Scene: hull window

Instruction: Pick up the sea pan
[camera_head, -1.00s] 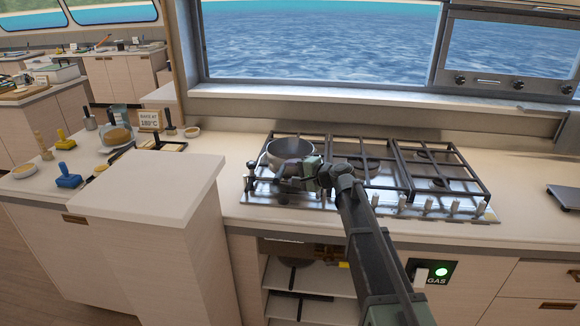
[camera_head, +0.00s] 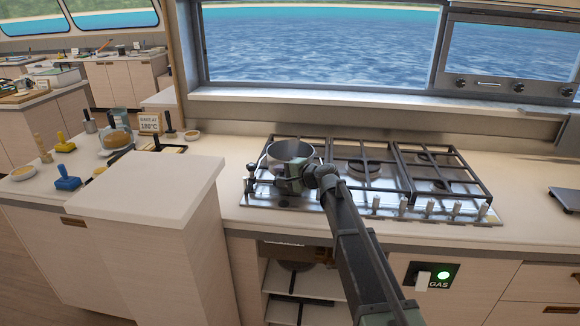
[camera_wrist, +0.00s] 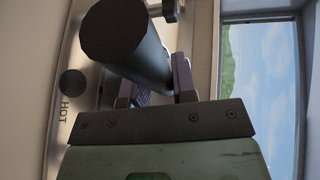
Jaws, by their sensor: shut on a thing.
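The sea pan (camera_head: 291,153) is a grey metal pan at the left side of the gas hob, over the left burner grate. I cannot tell whether it touches the grate. My gripper (camera_head: 290,175) is at the pan's front side, where my arm hides part of the pan and its handle. In the wrist view, a thick dark cylindrical handle (camera_wrist: 125,45) runs between the jaws of my gripper (camera_wrist: 158,92), which are shut on it. The pan's bowl is not clear in that view.
The gas hob (camera_head: 386,203) has black grates and a row of front knobs. A raised white counter block (camera_head: 150,185) stands to the left. The window sill (camera_head: 330,105) runs behind. Open shelves (camera_head: 300,280) lie below, beside a gas switch (camera_head: 432,275). Counter to the right is largely clear.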

